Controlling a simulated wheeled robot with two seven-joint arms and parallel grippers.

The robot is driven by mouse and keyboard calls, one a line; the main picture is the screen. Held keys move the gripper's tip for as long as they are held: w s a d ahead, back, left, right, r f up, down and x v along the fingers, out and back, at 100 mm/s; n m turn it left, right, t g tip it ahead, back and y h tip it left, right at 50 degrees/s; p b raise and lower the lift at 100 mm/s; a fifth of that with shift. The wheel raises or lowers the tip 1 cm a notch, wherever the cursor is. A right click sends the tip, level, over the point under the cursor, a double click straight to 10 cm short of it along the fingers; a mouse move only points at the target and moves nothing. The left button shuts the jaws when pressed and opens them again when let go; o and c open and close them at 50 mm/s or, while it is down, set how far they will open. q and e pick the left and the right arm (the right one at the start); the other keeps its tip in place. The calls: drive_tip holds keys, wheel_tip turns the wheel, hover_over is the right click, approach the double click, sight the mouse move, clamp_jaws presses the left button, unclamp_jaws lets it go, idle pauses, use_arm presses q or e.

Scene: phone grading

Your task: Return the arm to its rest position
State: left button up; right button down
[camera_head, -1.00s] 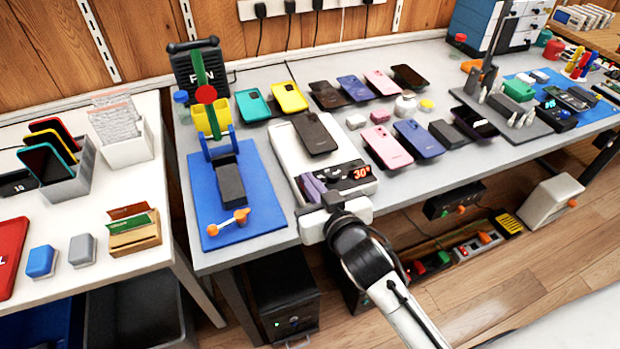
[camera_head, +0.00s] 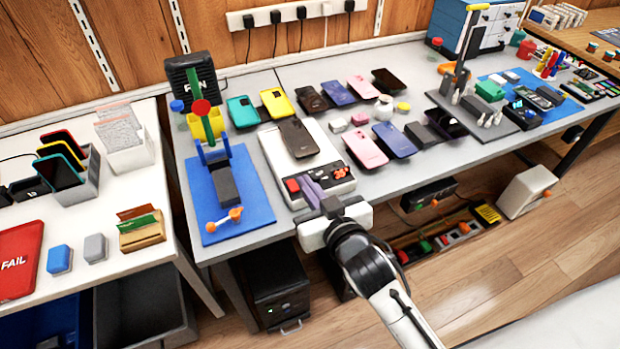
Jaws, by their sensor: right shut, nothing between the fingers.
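My right gripper (camera_head: 314,194) is shut and empty. Its arm comes in from the lower right, and the gripper is at the front edge of the grey bench (camera_head: 262,228). Its fingers overlap the front of the white device (camera_head: 326,160) in the picture; I cannot tell whether they touch it. A dark phone (camera_head: 297,138) lies on top of that device, behind the fingers. My left gripper does not show.
A blue mat (camera_head: 252,212) with a green-handled press (camera_head: 206,120) is left of the gripper. Several phones, among them a pink one (camera_head: 366,149), lie to the right. A red FAIL tray (camera_head: 18,262) is on the white table.

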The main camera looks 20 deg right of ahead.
drive_tip(key=shift+s+r, duration=0.2)
drive_tip(key=shift+s, duration=0.45)
drive_tip(key=s+d+f+g, duration=0.1)
drive_tip(key=s+f+g, duration=0.2)
drive_tip(key=s+f, duration=0.7)
drive_tip(key=s+d+f+n+g+y, duration=0.1)
drive_tip(key=s+f+g, duration=0.2)
drive_tip(key=s+f, duration=0.8)
drive_tip(key=shift+s+d+f+g, duration=0.25)
drive_tip(key=shift+s+g, duration=0.05)
